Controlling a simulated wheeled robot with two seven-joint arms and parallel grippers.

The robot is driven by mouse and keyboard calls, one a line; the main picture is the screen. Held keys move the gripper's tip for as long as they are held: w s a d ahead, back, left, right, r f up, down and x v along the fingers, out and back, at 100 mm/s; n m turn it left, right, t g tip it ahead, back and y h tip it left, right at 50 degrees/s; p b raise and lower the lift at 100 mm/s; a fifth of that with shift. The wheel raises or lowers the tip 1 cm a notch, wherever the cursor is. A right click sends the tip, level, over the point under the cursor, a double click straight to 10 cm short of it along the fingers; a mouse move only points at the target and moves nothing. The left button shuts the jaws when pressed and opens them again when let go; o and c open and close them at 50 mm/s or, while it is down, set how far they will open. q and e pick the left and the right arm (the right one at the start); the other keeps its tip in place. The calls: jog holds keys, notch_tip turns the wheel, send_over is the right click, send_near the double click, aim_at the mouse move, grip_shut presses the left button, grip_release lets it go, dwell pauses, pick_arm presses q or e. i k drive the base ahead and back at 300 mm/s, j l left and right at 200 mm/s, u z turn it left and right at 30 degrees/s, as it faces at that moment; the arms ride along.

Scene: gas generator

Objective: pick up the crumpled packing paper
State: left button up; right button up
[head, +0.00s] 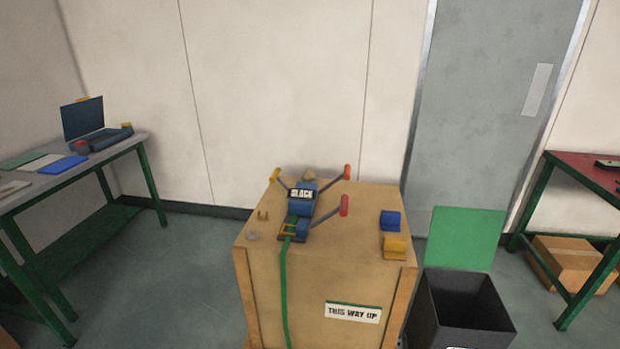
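A small brown lump (309,174), which looks like the crumpled packing paper, shows at the far edge of the wooden crate's top (350,212). It is behind the blue ratchet device marked "SLACK" (302,194), which may hide its lower part. Neither of my grippers is in view.
Levers with red and yellow grips stick out from the device, and a green strap (284,290) hangs down the crate front. Blue (390,220) and yellow (395,246) blocks sit at right. An open dark bin (430,310) stands right of the crate. Benches stand at both sides.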

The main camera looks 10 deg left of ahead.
aim_at(309, 174)
jog(key=i+j+u, duration=0.5)
jog(key=j, duration=0.75)
jog(key=i+j+u, duration=0.45)
jog(key=i+j, duration=0.45)
jog(key=i+j+u, duration=0.5)
jog(key=i+j, duration=0.3)
jog(key=i+l+u, duration=0.3)
jog(key=i+l, duration=0.2)
jog(key=i+l+u, duration=0.1)
jog(key=l, duration=0.35)
jog(key=i+l+u, duration=0.15)
jog(key=i+l, duration=0.2)
jog(key=i+l+u, duration=0.15)
jog(key=l, duration=0.3)
jog(key=i+l+u, duration=0.1)
jog(key=l+u, duration=0.25)
jog(key=l, duration=0.8)
jog(key=l+u, duration=0.35)
jog(key=l, duration=0.75)
jog(key=k+l+u, duration=0.25)
jog(key=k+l, duration=0.15)
jog(key=k+l+u, duration=0.25)
jog(key=k, duration=0.25)
jog(key=k+l+u, duration=0.25)
jog(key=k, duration=0.25)
jog(key=l, duration=0.1)
